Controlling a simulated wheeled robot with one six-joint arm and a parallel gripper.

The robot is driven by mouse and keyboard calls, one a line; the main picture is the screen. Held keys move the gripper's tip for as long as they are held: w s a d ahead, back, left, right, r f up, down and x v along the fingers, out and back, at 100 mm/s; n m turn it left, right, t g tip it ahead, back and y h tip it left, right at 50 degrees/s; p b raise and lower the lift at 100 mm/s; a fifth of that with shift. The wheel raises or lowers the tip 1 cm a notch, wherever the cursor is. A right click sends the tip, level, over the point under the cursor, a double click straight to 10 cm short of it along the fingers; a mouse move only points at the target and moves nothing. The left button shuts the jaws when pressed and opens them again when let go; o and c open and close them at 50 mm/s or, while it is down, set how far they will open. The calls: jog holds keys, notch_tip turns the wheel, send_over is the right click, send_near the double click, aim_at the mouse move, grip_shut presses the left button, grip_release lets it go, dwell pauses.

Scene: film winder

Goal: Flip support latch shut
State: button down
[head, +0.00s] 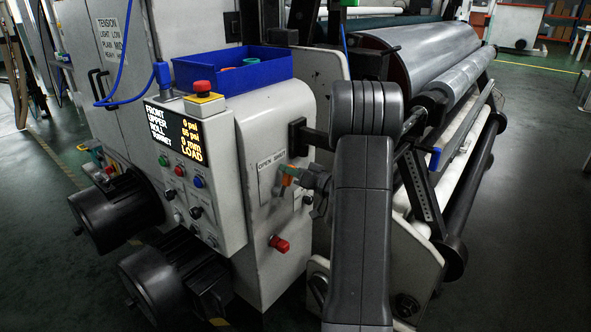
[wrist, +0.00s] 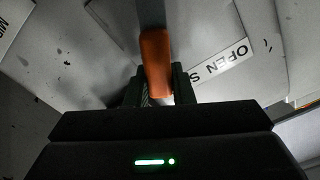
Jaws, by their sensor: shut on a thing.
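The support latch shows in the wrist view as an orange handle (wrist: 155,60) with a grey bar running up from it. My gripper (wrist: 159,85) has one dark finger on each side of the handle's lower end and is shut on it. In the head view the orange latch handle (head: 287,181) is small, on the front of the pale machine housing, beside the label (head: 270,163). My gripper (head: 290,175) reaches it from the right there, and the fingers partly cover it. The label in the wrist view (wrist: 219,62) reads "OPEN S", with the rest cut off.
A red knob (head: 279,243) sticks out below the latch. A control panel (head: 185,160) with a lit display, buttons and a red stop button (head: 203,87) is to the left. A blue bin (head: 240,75) sits on top. Large rollers (head: 430,55) stand behind my arm at right.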

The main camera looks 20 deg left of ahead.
jog(key=c, duration=1.2)
grip_release()
jog(key=shift+s+a+f+g, duration=0.3)
jog(key=shift+a+f, duration=0.05)
jog(key=shift+a, duration=0.15)
jog(key=shift+c, duration=0.2)
jog(key=shift+w+d, duration=0.1)
jog(key=shift+d, duration=0.1)
jog(key=shift+d, duration=0.1)
jog(key=shift+d+r, duration=0.1)
jog(key=shift+d, duration=0.45)
jog(key=p+v, duration=0.2)
jog(key=v, duration=1)
jog(key=shift+s+d, duration=0.2)
jog(key=shift+s, duration=0.15)
jog(key=b+x, duration=0.1)
jog(key=x, duration=0.5)
jog(key=b+x, duration=0.1)
jog(key=x, duration=0.6)
jog(key=shift+w+a, duration=0.15)
jog(key=shift+w, duration=0.15)
jog(key=shift+b, duration=0.3)
